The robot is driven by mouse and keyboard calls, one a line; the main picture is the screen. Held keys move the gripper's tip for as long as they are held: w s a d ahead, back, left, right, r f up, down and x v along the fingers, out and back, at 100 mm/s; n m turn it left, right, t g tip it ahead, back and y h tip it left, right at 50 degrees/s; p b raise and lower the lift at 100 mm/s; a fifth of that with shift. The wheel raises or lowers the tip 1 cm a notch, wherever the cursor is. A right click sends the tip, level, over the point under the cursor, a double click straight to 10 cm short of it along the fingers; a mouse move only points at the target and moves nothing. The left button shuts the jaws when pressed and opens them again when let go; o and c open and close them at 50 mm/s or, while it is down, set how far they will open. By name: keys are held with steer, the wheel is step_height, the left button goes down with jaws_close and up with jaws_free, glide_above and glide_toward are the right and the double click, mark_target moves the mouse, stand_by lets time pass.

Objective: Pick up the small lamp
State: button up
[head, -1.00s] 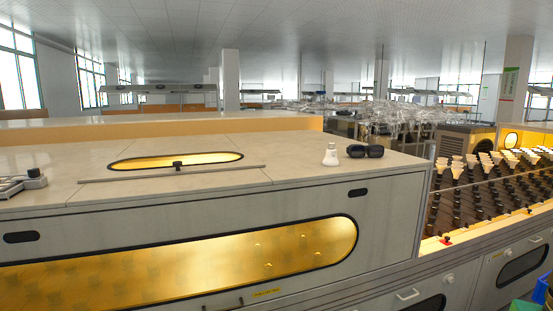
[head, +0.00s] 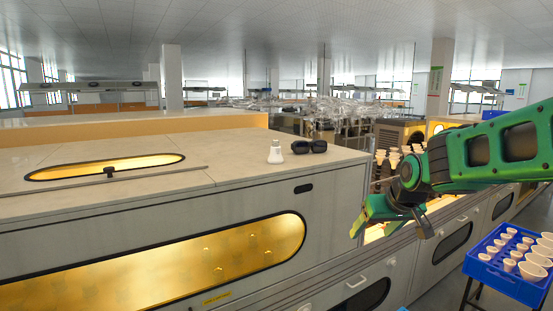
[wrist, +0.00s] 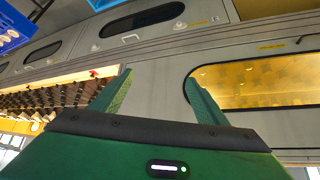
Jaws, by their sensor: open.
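The small lamp (head: 275,152) is a white bulb-shaped piece standing upright on the pale top of the long cabinet (head: 225,160), near its right end. My gripper (head: 392,232) is in front of the cabinet's right end, to the right of the lamp and lower than it, well apart from it. The gripper also shows in the wrist view (wrist: 157,95), its two green fingers spread with nothing between them. The lamp is not in the wrist view.
Dark goggles (head: 309,147) lie just right of the lamp. A thin bar (head: 120,177) and a lit oval window (head: 105,167) are on the cabinet top to the left.

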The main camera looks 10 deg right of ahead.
steer(key=w+a+r+n+t+y, duration=0.1)
steer(key=w+a+r+t+y, duration=0.1)
steer(key=w+a+r, duration=0.3)
steer(key=w+a+r+n+t+y, duration=0.2)
steer(key=w+a+r+t, duration=0.2)
steer(key=w, duration=0.9)
steer(key=w+a+r+n+t+y, duration=0.2)
steer(key=w+a+r, duration=0.4)
steer(key=w+r, duration=0.3)
steer(key=shift+w+r+t, duration=0.2)
steer(key=shift+r+t, duration=0.2)
steer(key=shift+t, duration=0.5)
steer(key=shift+w+a, duration=0.1)
steer(key=shift+a, duration=0.05)
glide_toward(280, 160)
steer(key=x, duration=0.3)
steer(key=shift+w+a, duration=0.1)
steer(key=shift+w, duration=0.2)
steer(key=shift+x, duration=3.7)
steer(key=shift+r, duration=0.1)
steer(key=c, duration=1.2)
